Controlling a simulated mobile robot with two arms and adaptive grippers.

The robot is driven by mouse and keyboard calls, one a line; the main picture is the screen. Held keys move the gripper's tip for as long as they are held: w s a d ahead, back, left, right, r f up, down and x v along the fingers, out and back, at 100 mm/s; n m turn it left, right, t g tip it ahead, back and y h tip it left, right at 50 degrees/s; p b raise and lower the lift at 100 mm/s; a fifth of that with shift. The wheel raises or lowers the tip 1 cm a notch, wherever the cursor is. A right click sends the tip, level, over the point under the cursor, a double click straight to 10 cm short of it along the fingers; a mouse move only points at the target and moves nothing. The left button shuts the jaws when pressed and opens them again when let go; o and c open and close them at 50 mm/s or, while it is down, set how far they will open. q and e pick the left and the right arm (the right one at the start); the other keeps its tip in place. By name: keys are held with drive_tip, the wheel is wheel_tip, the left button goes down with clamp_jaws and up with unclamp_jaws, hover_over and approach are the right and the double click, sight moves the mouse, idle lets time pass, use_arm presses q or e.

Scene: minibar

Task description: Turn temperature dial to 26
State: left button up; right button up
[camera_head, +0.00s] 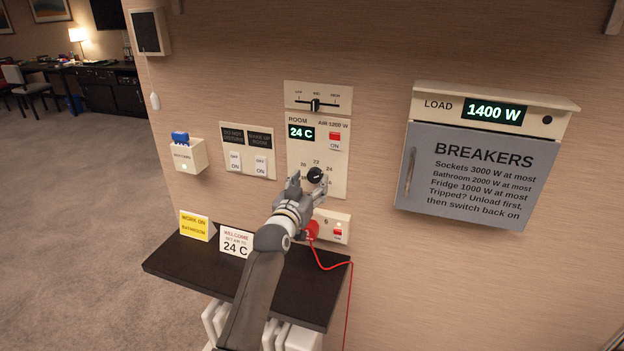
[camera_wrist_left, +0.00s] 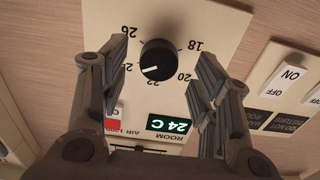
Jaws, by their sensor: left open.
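The temperature dial (camera_head: 315,174) is a round black knob on the cream room panel (camera_head: 338,185). In the left wrist view, which is upside down, the dial (camera_wrist_left: 158,58) has a white mark pointing between 22 and 24. The numbers 18 to 26 show around it. The room display (camera_head: 301,132) reads 24 C, also in the left wrist view (camera_wrist_left: 168,124). My left gripper (camera_head: 308,184) is open in front of the dial. Its fingers (camera_wrist_left: 164,70) stand on either side of the dial, apart from it. My right gripper is not in view.
A slider (camera_head: 316,105) sits above the display, and a red AIR switch (camera_head: 335,136) beside it. Below are a socket with a red plug (camera_head: 312,230) and a dark shelf (camera_head: 190,262) with cards. Switches (camera_head: 248,162) are left; a breaker box (camera_head: 470,175) is right.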

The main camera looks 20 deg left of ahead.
use_arm(q)
drive_tip(key=shift+w+d+r, duration=0.1)
drive_tip(key=shift+w, duration=1.05)
drive_tip(key=c, duration=1)
